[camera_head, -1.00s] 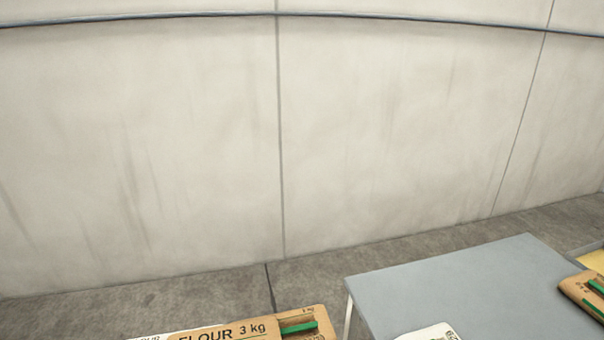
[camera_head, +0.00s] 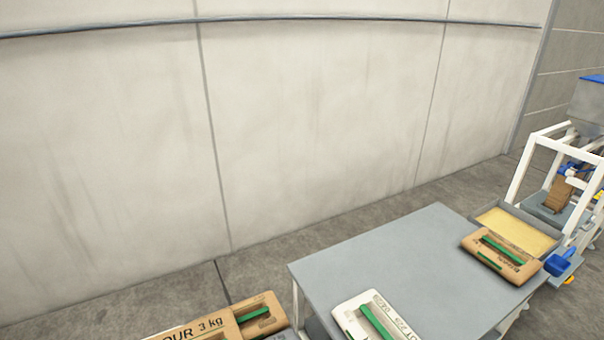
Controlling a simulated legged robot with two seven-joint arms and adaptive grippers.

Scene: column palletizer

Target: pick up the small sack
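Several sacks show in the head view, and I cannot tell which one is the small sack. A brown sack with a green strip (camera_head: 502,256) lies on the right end of the grey table (camera_head: 405,262), by its edge. A white sack with a green strip (camera_head: 376,318) lies at the table's near left edge, cut off by the bottom of the picture. A brown flour sack marked 3 kg (camera_head: 226,322) is at the bottom left, left of the table and partly cut off. Neither of my grippers is in view.
A shallow tray with a yellow inside (camera_head: 516,231) adjoins the table's far right corner. A white-framed machine (camera_head: 562,180) with a blue scoop (camera_head: 558,264) near it stands at the right. A pale wall (camera_head: 300,120) closes the back. The table's middle is clear.

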